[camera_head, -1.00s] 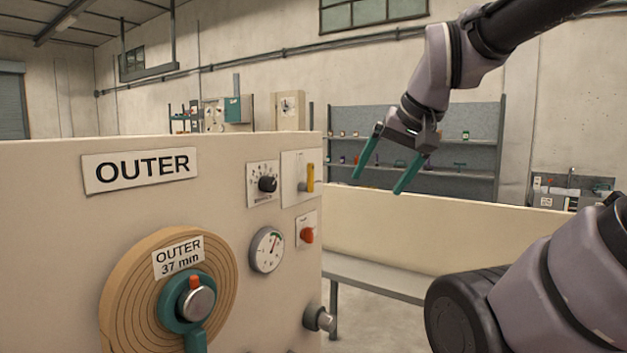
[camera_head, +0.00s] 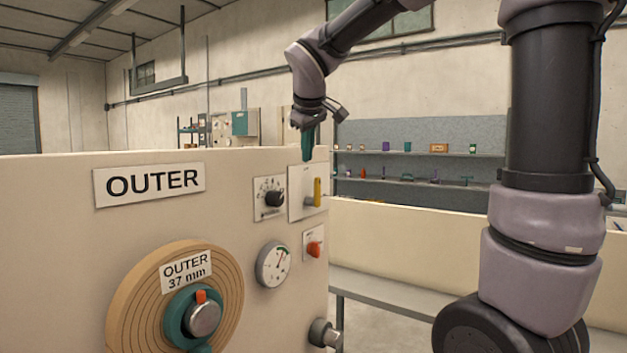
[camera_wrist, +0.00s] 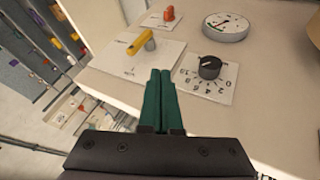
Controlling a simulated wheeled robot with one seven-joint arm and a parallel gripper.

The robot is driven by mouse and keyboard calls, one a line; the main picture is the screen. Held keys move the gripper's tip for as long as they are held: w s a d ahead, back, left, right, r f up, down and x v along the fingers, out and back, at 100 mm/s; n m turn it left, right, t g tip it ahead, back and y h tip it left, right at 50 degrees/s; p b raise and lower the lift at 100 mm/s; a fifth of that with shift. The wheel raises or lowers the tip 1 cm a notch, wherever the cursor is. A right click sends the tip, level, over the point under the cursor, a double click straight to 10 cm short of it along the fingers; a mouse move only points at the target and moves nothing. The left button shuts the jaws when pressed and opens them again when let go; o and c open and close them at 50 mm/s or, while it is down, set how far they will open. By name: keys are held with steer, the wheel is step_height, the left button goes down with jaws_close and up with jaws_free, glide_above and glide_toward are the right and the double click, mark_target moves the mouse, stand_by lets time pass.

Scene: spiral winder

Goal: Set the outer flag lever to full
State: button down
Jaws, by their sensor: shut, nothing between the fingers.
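The yellow flag lever (camera_head: 317,191) points up on a white plate (camera_head: 299,205) near the top right of the panel marked OUTER. In the wrist view the yellow lever (camera_wrist: 140,42) stands out from its plate (camera_wrist: 112,62); the plate's print is too small to read. My gripper (camera_head: 308,146) is at the panel's top edge, above the lever's plate and a little left of the lever. In the wrist view my gripper (camera_wrist: 162,74) has its two green fingers together, with nothing between them. They reach toward the plate's edge, apart from the lever.
A black knob (camera_head: 274,198) sits left of the lever plate. A gauge (camera_head: 273,264) and a red switch (camera_head: 314,249) are below. A tan spool (camera_head: 232,290) marked OUTER 37 mm is lower left. Open room lies right of the panel, before a low cream wall (camera_head: 420,245).

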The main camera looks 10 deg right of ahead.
steer(key=shift+w+a, duration=0.15)
steer(key=shift+w, duration=0.05)
glide_toward(318, 192)
steer(key=w+a+f, duration=0.2)
steer(key=w+f, duration=0.1)
steer(key=f, duration=0.1)
steer(key=shift+w+d+r, duration=0.15)
steer(key=shift+w+d, duration=0.35)
steer(key=shift+w, duration=0.05)
stand_by(0.4)
